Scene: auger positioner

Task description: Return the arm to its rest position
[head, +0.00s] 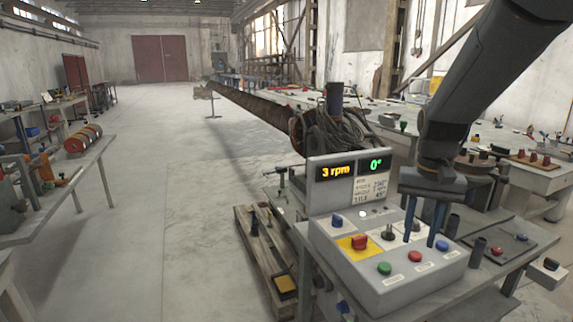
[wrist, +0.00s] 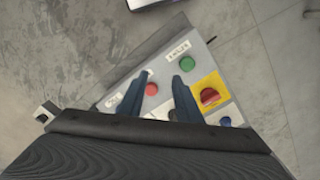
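My gripper (head: 420,238) hangs from my arm (head: 480,85) over the grey control box (head: 345,268) and points down. Its two blue fingers are apart with nothing between them, so it is open. In the wrist view the fingers (wrist: 158,82) show above the panel, with the red button (wrist: 151,88) between their tips and the green button (wrist: 187,62) just beyond the right one. Whether the fingertips touch the panel I cannot tell. The display (head: 349,170) reads 3 rpm and 0°.
A red emergency knob (head: 359,242) sits on a yellow square. A long auger (head: 250,108) runs back into the hall, with cables at its near end. A wooden pallet (head: 260,255) lies left of the box. A bench (head: 60,165) stands at left; the floor between (head: 150,220) is clear.

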